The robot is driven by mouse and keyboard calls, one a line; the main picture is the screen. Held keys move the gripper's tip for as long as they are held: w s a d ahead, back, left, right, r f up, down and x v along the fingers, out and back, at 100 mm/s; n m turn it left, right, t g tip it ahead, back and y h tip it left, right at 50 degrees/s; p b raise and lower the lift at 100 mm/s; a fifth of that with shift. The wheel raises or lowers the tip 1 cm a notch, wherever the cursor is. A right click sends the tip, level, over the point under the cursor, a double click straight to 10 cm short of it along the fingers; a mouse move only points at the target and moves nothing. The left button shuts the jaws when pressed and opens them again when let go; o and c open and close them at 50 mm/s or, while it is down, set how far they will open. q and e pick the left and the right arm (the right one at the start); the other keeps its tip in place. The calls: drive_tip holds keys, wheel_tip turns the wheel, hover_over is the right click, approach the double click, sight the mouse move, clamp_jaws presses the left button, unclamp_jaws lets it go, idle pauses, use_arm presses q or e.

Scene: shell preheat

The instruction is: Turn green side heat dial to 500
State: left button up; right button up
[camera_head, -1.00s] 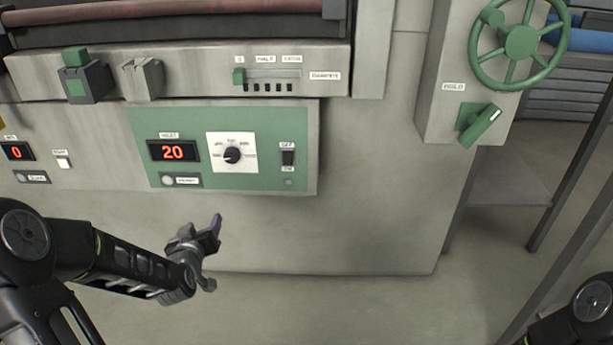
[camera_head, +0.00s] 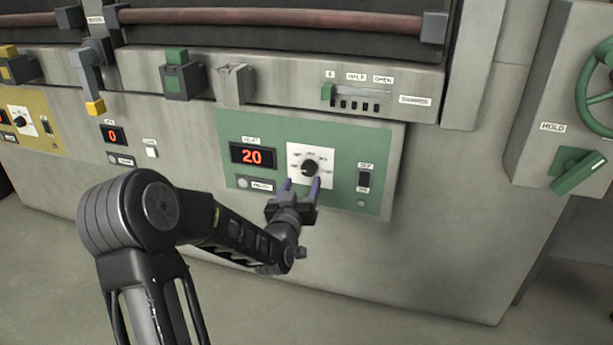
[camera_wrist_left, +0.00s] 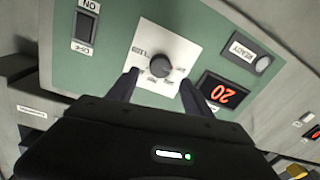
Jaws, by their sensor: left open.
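The green panel (camera_head: 233,127) carries a black heat dial (camera_head: 309,168) on a white square plate. The red display (camera_head: 253,156) beside it reads 20. My left gripper (camera_head: 299,186) is open, its two fingers pointing up at the panel just below the dial. In the left wrist view the dial (camera_wrist_left: 159,68) lies just beyond and between the fingertips (camera_wrist_left: 159,78). I see no finger closed on it, and contact cannot be told. My right gripper is not in view.
A switch (camera_head: 364,180) sits right of the dial, and a ready button (camera_head: 262,185) is below the display. A slider (camera_head: 327,93) and a grey lever (camera_head: 236,84) are above. A green hold handle (camera_head: 579,172) stands at the right. A yellow panel (camera_head: 40,107) is at the left.

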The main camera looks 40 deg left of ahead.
sight(308, 171)
use_arm(q)
drive_tip(key=x, duration=0.5)
drive_tip(key=shift+w+a+b, duration=0.1)
drive_tip(key=shift+a+b, duration=0.05)
drive_tip(key=shift+b, duration=0.15)
clamp_jaws()
idle(0.4)
